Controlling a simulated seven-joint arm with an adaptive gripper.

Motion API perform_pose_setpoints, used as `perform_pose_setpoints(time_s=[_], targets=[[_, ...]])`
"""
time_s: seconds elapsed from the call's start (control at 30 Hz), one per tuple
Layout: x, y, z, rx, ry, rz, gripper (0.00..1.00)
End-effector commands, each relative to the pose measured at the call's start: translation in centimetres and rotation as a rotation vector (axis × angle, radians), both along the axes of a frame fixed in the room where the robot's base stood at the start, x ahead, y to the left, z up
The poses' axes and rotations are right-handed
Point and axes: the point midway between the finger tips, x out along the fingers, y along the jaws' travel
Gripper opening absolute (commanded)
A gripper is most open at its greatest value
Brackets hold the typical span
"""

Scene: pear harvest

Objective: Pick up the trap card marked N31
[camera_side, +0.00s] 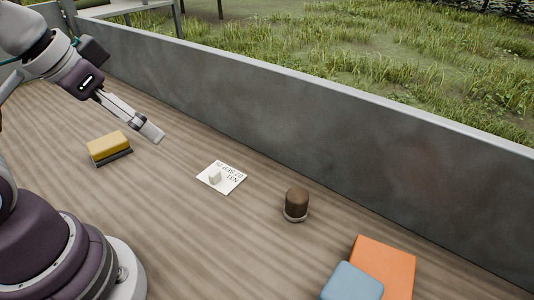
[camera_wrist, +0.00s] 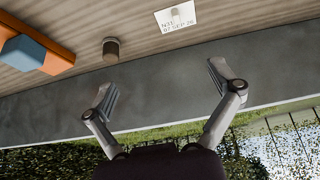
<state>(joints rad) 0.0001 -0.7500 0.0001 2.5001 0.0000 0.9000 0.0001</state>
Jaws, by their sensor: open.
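The trap card marked N31 (camera_side: 231,179) lies flat on the wooden deck, a white card with dark print and a small white block standing on it. In the wrist view the card (camera_wrist: 181,25) is at the top edge, with "N31" and a date line legible. My gripper (camera_side: 155,137) is above the deck, up and to the left of the card in the side view, apart from it. In the wrist view my gripper (camera_wrist: 162,88) has its two fingers spread wide with nothing between them.
A brown cylinder (camera_side: 296,203) stands right of the card. An orange block (camera_side: 390,262) and a blue block (camera_side: 352,283) are at the front right. A yellow block on a dark base (camera_side: 108,147) is left. A grey wall (camera_side: 330,135) runs behind; the deck around the card is clear.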

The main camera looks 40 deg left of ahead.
Motion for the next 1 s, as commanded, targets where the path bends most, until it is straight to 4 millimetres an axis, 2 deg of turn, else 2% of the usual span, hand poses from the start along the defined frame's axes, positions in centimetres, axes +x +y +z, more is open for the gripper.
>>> perform_pose_setpoints(time_s=[0.03, 0.2, 0.47, 0.57, 0.67, 0.77, 0.9, 1.0], targets=[[0.0, 0.0, 0.0, 0.0, 0.0, 0.0, 0.79], [0.0, 0.0, 0.0, 0.0, 0.0, 0.0, 0.6], [0.0, 0.0, 0.0, 0.001, 0.001, -0.003, 0.6], [0.8, 0.1, 0.1, 0.037, 0.032, -0.073, 0.6], [2.9, 0.3, 0.0, 0.122, 0.108, -0.27, 0.6], [5.8, 0.8, -1.0, 0.216, 0.198, -0.542, 0.6], [9.7, 1.7, -4.3, 0.313, 0.309, -0.951, 0.6], [11.6, 2.3, -7.1, 0.347, 0.361, -1.201, 0.6]])
